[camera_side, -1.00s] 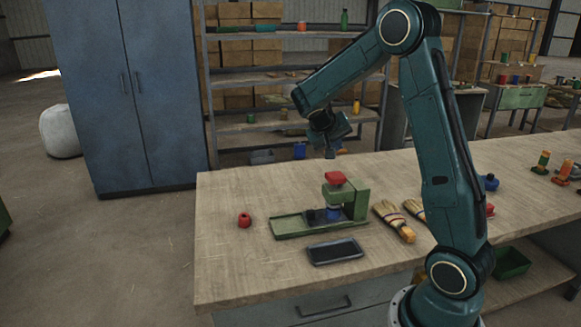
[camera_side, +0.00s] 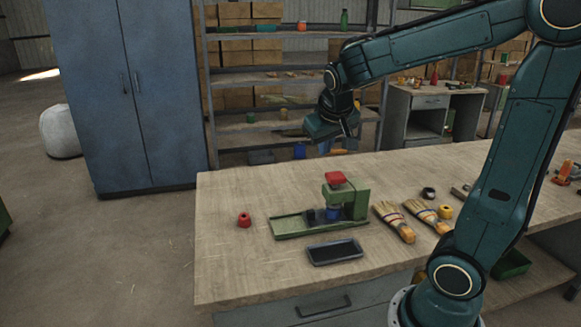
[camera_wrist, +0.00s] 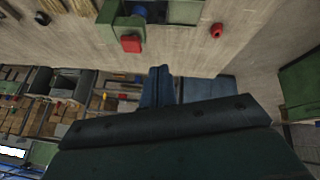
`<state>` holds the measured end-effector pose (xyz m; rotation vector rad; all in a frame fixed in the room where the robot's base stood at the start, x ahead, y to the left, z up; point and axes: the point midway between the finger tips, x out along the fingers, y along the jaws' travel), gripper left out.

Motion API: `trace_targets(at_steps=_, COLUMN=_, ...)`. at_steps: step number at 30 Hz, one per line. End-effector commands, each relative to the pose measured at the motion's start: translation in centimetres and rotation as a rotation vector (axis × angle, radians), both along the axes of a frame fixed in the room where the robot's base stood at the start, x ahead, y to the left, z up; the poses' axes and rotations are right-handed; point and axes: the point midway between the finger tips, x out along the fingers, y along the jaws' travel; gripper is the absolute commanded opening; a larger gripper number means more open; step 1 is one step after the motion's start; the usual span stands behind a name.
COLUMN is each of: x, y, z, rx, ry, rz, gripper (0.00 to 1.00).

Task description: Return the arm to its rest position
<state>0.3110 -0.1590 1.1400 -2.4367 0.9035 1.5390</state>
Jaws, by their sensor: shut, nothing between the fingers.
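My gripper (camera_side: 338,146) hangs above the back edge of the workbench (camera_side: 240,274), behind and above the green winding machine, clear of everything. It is small in the side view. The wrist view shows its fingers (camera_wrist: 158,86) together with nothing held. My teal arm reaches to it from the right, elbow raised high. The green winding machine (camera_side: 358,195) with a red top (camera_side: 335,178) and a blue part stands on the bench. The red top also shows in the wrist view (camera_wrist: 131,43).
A red spool (camera_side: 244,220) stands to the left. A dark flat tray (camera_side: 335,252) lies in front. A shelf (camera_side: 285,82) and blue cabinet (camera_side: 130,95) stand behind.

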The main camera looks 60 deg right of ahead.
Motion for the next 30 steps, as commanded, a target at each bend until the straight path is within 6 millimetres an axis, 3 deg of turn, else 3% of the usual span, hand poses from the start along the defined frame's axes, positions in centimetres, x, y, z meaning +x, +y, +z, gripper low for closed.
trace_targets(at_steps=6, x=-2.9, y=5.0, z=1.1, rx=0.074, ry=-0.031, rz=0.150, gripper=0.00)
trace_targets(at_steps=18, x=-9.6, y=12.8, z=1.2, rx=0.175, ry=-0.050, rz=0.439, gripper=0.00)
trace_targets(at_steps=24, x=-12.2, y=15.1, z=0.7, rx=0.199, ry=-0.050, rz=0.545, gripper=0.00)
trace_targets(at_steps=30, x=-13.2, y=15.9, z=0.4, rx=0.206, ry=-0.046, rz=0.585, gripper=0.00)
